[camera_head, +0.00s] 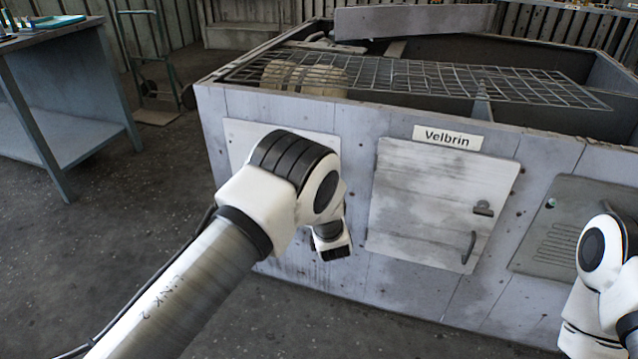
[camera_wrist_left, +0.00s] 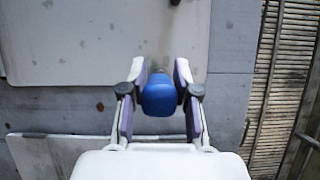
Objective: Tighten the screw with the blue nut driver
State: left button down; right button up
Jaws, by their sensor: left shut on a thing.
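The blue nut driver (camera_wrist_left: 159,97) shows in the left wrist view as a blue handle end seen from behind. My left gripper (camera_wrist_left: 160,74) is shut on it, with one finger on each side. The driver's front end is hidden, so I cannot tell whether it touches anything. In the head view my left arm is in front of the housing's left part, and the fingers and driver are hidden behind the wrist. A small dark spot at the top of the wrist view may be the screw, but it is too small to tell. My right gripper is not visible.
The grey blower housing (camera_head: 350,283) has a white door (camera_head: 430,200) labelled Velbrin, with a latch and handle. A vented panel (camera_head: 560,235) is to its right. A wire mesh (camera_head: 420,78) lies across the open top. A workbench (camera_head: 60,130) and hand truck (camera_head: 150,60) stand at left.

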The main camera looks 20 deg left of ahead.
pick_arm(q)
jog(key=s+p, duration=0.6)
jog(key=s, duration=0.7)
jog(key=shift+a, duration=0.2)
dwell(0.3)
jog(key=shift+p, duration=0.3)
